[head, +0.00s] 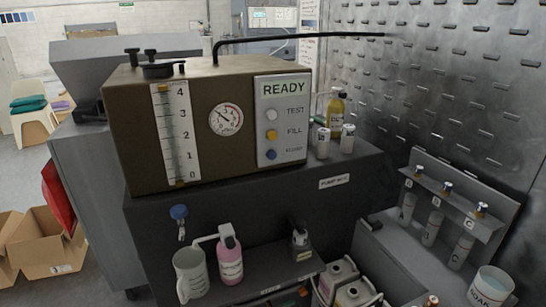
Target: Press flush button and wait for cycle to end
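The ozone washer (205,155) is a brown box on a dark cabinet in the middle of the head view. Its white control panel (282,120) has a green display reading READY. Below it are a white TEST button (271,115), a yellow FILL button (271,135) and a blue button (271,154) whose small label looks like FLUSH. A round dial gauge (226,119) and a vertical level scale (176,133) marked up to 4 are on the same front face. Neither of my grippers shows in this view.
A shelf below holds a clear jug (190,273) and a pink bottle (230,257). A yellow bottle (336,111) and small white vials (323,143) stand right of the washer. A rack of labelled tubes (433,228) is at right. Cardboard boxes (45,250) lie on the floor at left.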

